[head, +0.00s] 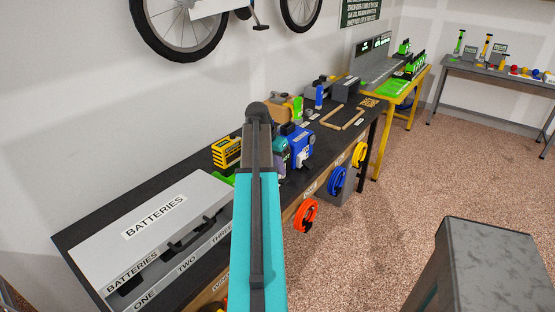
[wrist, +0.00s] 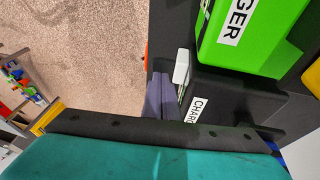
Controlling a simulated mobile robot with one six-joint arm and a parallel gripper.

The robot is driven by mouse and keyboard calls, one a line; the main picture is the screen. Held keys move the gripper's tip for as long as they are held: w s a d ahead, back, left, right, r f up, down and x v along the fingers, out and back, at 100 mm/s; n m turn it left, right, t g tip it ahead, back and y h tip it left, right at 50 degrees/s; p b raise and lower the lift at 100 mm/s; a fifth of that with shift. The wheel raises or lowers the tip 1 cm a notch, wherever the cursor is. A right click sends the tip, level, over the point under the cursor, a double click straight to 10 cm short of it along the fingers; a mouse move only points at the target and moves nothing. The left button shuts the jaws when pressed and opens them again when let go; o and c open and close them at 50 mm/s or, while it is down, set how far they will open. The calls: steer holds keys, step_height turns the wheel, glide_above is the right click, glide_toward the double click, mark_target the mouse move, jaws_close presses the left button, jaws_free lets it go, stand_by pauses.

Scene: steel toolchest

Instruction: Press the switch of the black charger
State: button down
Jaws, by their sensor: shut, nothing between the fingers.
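The black charger (wrist: 262,98) shows in the wrist view at right of centre, with a white label partly reading "CHARGER". A small white block (wrist: 181,67), which looks like its switch, sits at its left edge. My gripper (wrist: 160,80) is shut and empty, its grey-purple fingers just left of and below the white block. I cannot tell whether they touch it. My dark wrist part covers the lower side of the black charger.
A green charger (wrist: 245,40) stands beside the black one. On the dark bench (head: 110,222) are a grey batteries box (head: 152,250), a yellow device (head: 227,152) and a blue tool (head: 299,145). An orange reel (head: 306,215) hangs at the bench front.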

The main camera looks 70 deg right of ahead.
mark_target(281, 182)
steer(key=shift+s+a+f, duration=0.1)
steer(key=shift+s+f, duration=0.25)
steer(key=shift+f, duration=0.5)
steer(key=shift+s+a+f, duration=0.1)
steer(key=shift+s+f, duration=0.05)
